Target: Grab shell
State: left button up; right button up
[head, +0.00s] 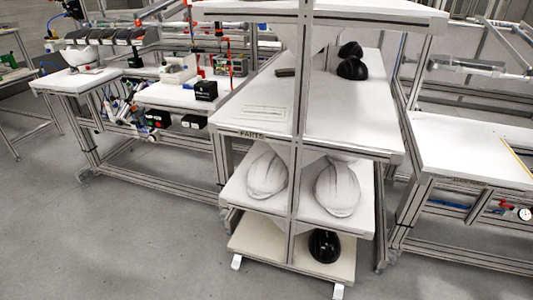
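Two white helmet shells lie side by side on the middle shelf of a rack, the left shell (267,175) and the right shell (337,188). A vertical post stands between them. A black shell (324,246) sits on the bottom shelf. Two more black shells, a nearer one (352,69) and a farther one (350,50), sit at the back of the shelf labelled PARTS. Another white shell-like object (84,56) rests on a table at the far left. Neither of my grippers shows in the head view.
The rack (292,120) has white shelves and a metal post at its front. A workbench (470,150) stands close on the right. A bench with a black box (206,90) stands behind left. Grey floor (120,235) is clear in front and left.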

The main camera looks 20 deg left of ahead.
aim_at(268, 175)
jog(key=i+j+z, duration=0.1)
jog(key=i+j, duration=0.15)
jog(key=j, duration=0.25)
jog(key=i+j, duration=0.25)
jog(key=j, duration=0.25)
jog(key=i+j+z, duration=0.15)
jog(key=j, duration=0.4)
jog(key=i+j+z, duration=0.1)
jog(key=i+j, duration=0.2)
jog(key=j, duration=0.25)
jog(key=i+j+z, duration=0.1)
jog(key=j, duration=0.45)
jog(key=i+j, duration=0.3)
jog(key=j, duration=0.3)
jog(key=i+j+z, duration=0.15)
jog(key=j, duration=0.4)
jog(key=i+j+z, duration=0.1)
jog(key=j, duration=0.5)
